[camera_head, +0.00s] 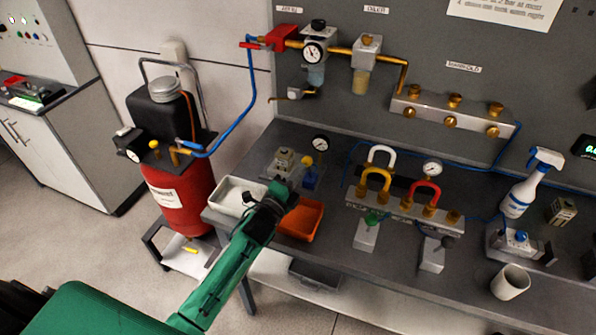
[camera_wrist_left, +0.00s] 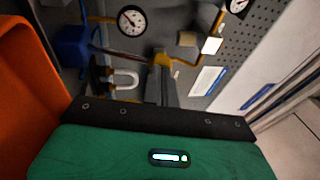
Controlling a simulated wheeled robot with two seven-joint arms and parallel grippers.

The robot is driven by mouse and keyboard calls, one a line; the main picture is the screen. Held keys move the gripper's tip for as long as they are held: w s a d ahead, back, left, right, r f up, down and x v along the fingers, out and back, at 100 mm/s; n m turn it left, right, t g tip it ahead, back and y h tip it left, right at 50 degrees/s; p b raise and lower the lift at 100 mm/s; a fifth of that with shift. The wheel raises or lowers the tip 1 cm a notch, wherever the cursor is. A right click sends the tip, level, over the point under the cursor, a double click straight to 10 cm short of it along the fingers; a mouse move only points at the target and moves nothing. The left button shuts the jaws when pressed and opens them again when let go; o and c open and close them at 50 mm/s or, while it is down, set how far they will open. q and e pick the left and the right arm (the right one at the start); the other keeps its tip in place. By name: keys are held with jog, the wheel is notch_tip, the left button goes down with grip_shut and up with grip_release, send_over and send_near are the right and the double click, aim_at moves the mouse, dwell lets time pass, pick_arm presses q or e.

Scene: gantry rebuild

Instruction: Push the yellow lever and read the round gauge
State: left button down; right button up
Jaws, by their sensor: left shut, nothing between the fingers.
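A small yellow lever end (camera_head: 306,160) shows above a blue body (camera_head: 310,178) on the bench. A round white-faced gauge (camera_head: 320,142) stands just behind it. In the left wrist view, the gauge (camera_wrist_left: 132,20) is at the top, with its dial and dark needle visible, and the blue body (camera_wrist_left: 75,45) is to its left. A yellow part (camera_wrist_left: 162,60), apparently the lever, is near the middle. My left gripper (camera_head: 288,180) is shut and empty, low over the bench, just left of the blue body. I cannot tell whether it touches the lever.
An orange bin (camera_head: 302,219) and a white tray (camera_head: 228,190) sit close to my left arm. A block with coloured loops (camera_head: 405,207) stands to the right. A red tank (camera_head: 180,195) is on the left. A spray bottle (camera_head: 520,195) and cup (camera_head: 510,282) are farther right.

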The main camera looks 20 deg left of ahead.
aim_at(304, 158)
pick_arm(q)
jog(key=shift+r, duration=0.1)
dwell(0.3)
jog(key=shift+g, duration=0.4)
jog(key=w+r+p, duration=0.2)
jog(key=w, duration=0.1)
jog(key=shift+w+r, duration=0.25)
jog(key=shift+r, duration=0.15)
jog(key=shift+w+d, duration=0.1)
jog(key=shift+w, duration=0.6)
jog(key=w+b, duration=0.1)
jog(key=w, duration=0.2)
jog(key=shift+r, duration=0.1)
